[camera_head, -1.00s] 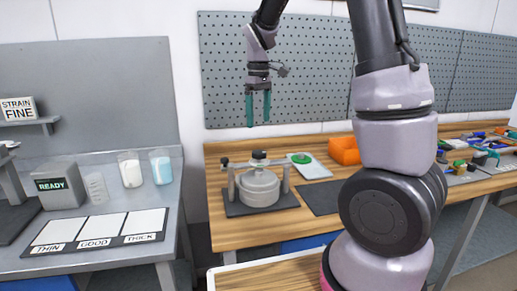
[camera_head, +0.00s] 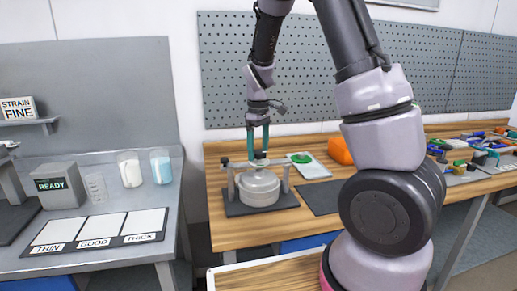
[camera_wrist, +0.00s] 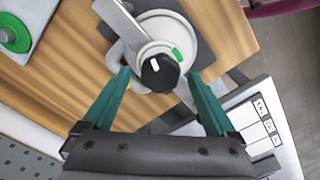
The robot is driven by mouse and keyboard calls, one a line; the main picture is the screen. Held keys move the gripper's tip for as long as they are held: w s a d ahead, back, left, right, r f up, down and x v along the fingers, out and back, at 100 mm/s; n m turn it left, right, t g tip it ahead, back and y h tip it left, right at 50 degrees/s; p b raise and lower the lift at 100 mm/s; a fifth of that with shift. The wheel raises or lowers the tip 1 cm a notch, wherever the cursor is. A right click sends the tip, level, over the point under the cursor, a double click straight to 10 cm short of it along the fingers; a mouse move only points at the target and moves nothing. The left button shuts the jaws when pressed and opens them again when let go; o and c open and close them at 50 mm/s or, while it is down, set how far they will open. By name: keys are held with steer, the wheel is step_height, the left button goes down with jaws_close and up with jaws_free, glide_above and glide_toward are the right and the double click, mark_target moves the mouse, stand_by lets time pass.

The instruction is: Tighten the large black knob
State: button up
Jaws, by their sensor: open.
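My gripper (camera_head: 258,155) is open and points down just above the knob. In the wrist view my gripper's two teal fingers (camera_wrist: 162,90) stand apart, one on each side of the knob, with space between them and it. In the head view the fingers partly hide the knob, so I cannot tell their exact height over it.
The pot stands on a dark mat (camera_head: 290,201) between clamp posts on the wooden bench. A dark flat pad (camera_head: 322,197) is beside the pot.

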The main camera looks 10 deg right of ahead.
steer(key=c, duration=1.4)
steer(key=shift+m, duration=0.4)
steer(key=m, duration=0.3)
steer(key=shift+d, duration=0.1)
steer(key=m, duration=0.4)
steer(key=shift+w, duration=0.1)
steer(key=m, duration=0.7)
steer(key=shift+r, duration=0.1)
